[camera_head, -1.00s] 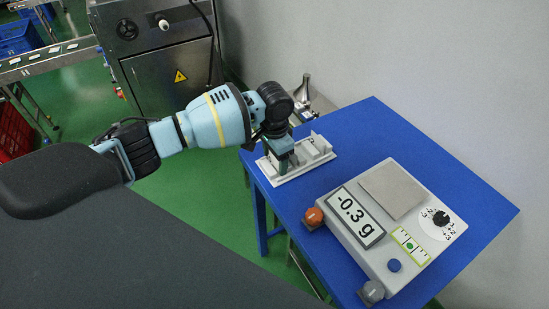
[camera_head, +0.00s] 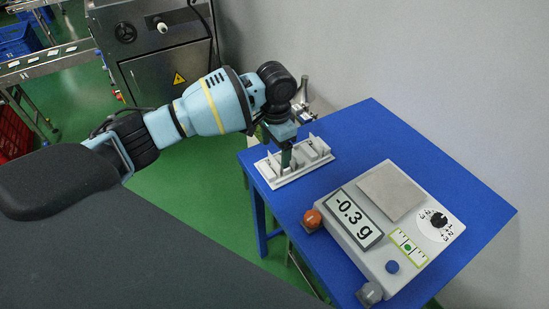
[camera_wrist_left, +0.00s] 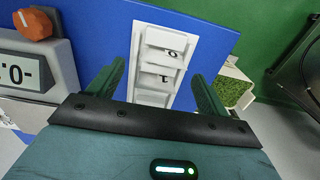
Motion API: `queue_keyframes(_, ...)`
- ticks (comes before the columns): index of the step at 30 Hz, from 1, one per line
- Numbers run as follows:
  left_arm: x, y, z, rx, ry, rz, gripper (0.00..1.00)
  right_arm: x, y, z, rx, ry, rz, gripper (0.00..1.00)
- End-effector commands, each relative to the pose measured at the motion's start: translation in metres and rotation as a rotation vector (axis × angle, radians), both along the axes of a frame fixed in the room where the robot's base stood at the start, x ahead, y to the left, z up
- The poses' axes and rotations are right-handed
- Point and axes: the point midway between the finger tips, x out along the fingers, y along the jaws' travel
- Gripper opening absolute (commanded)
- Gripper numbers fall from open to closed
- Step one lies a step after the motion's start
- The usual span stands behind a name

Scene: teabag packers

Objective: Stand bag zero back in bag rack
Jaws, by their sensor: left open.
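The white bag rack (camera_head: 296,171) lies at the near left corner of the blue table, with upright white parts on it. In the left wrist view the rack (camera_wrist_left: 152,97) shows pale compartments, with marks like 0 and 1 on them. I cannot clearly tell bag zero apart from the white parts of the rack. My left gripper (camera_head: 288,160) is over the rack, pointing down. In the left wrist view its green fingers (camera_wrist_left: 157,74) are spread to either side of the rack, with nothing held between them. My right gripper is not in view.
A scale (camera_head: 385,228) reading -0.3 g, with an orange knob (camera_head: 312,218), stands right of the rack on the blue table (camera_head: 447,160). A grey wall borders the table. A green speckled thing (camera_wrist_left: 233,92) shows beyond the right finger.

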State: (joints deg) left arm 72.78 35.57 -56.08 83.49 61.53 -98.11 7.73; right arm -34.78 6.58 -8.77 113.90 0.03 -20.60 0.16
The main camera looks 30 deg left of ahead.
Motion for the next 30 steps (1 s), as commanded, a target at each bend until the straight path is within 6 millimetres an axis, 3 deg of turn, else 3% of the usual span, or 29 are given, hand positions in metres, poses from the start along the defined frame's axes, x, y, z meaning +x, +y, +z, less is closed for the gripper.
queue_keyframes(3, 0.001, 0.000, 0.027, 0.000, -0.007, 0.000, 0.78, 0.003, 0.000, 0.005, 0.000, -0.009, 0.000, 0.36)
queue_keyframes(9, 0.001, 0.001, 0.052, 0.001, -0.006, 0.001, 0.78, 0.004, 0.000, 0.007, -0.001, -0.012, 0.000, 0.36)
queue_keyframes(30, 0.001, 0.002, 0.059, 0.001, -0.005, 0.002, 0.78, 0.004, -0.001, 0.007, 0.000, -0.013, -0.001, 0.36)
